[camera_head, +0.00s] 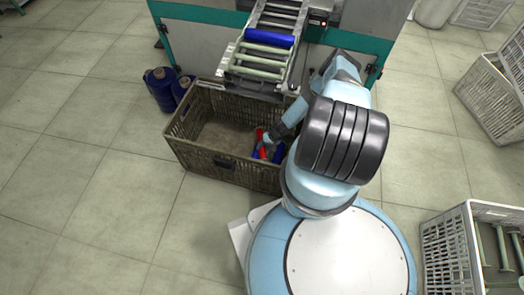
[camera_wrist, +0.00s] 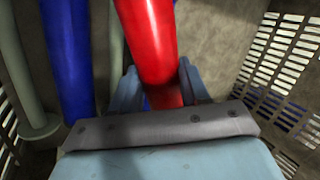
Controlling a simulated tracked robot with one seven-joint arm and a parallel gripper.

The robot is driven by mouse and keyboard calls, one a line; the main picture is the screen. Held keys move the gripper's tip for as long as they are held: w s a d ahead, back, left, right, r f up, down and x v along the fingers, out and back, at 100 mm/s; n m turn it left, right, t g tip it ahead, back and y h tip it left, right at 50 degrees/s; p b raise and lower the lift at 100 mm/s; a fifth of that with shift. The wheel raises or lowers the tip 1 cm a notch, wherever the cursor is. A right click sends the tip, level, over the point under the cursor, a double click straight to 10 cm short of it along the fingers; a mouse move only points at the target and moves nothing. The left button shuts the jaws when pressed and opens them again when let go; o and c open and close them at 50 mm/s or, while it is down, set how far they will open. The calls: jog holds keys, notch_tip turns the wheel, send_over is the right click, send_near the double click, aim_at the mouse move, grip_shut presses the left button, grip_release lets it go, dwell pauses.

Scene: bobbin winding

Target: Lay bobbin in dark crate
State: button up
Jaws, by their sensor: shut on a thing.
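The dark crate (camera_head: 213,165) stands on the floor below the end of the conveyor, and several bobbins lie at its right end. My gripper (camera_wrist: 158,84) is down inside the crate, shut on a red bobbin (camera_wrist: 148,40). The red bobbin also shows in the head view (camera_head: 260,134), partly hidden by my arm. A blue bobbin (camera_wrist: 66,60) lies just left of it in the wrist view, and a bit of blue shows beneath the red one. I cannot tell whether the red bobbin touches what is under it.
A conveyor (camera_head: 270,45) with a blue bobbin (camera_head: 269,37) on it ends above the crate's back edge. Blue spools (camera_head: 161,88) stand left of the crate. A white crate (camera_head: 454,250) with pale empty bobbins is at the lower right. The dark crate's left part is clear.

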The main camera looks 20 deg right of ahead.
jog(key=shift+f, duration=1.75)
jog(key=shift+f, duration=0.1)
jog(key=o, duration=1.2)
jog(key=shift+v, duration=6.1)
